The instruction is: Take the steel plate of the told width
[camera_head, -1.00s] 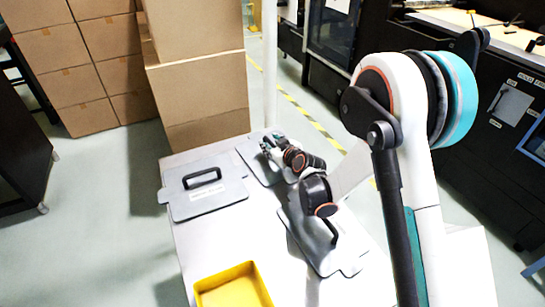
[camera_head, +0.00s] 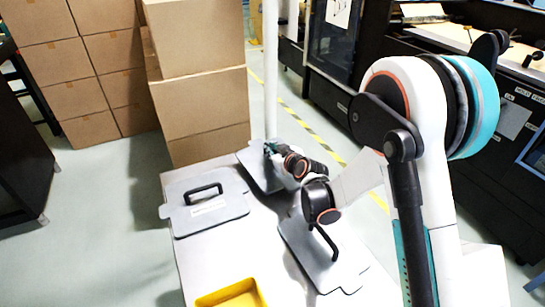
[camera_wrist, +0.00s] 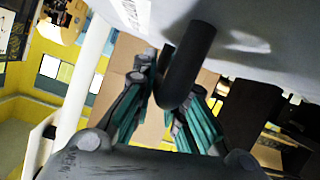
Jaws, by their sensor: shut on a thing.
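Three grey steel plates with black handles are at the light table. The left plate (camera_head: 232,205) lies flat, with a white label too small to read. The front right plate (camera_head: 313,262) lies with its handle up. The far plate (camera_head: 252,168) is at the table's back edge, partly hidden by my arm. My gripper (camera_head: 270,149) is at this far plate, shut on its handle. In the wrist view, the black handle (camera_wrist: 192,58) passes between my gripper's fingers (camera_wrist: 170,112). The plate's grey face (camera_wrist: 245,50) fills the top, with part of a label, unreadable.
A yellow tray (camera_head: 222,298) sits at the table's front. Stacked cardboard boxes (camera_head: 205,105) stand behind the table. A pale post (camera_head: 271,70) rises close behind my gripper. Dark machines (camera_head: 335,45) line the back right. Bare table (camera_head: 225,258) shows between left plate and tray.

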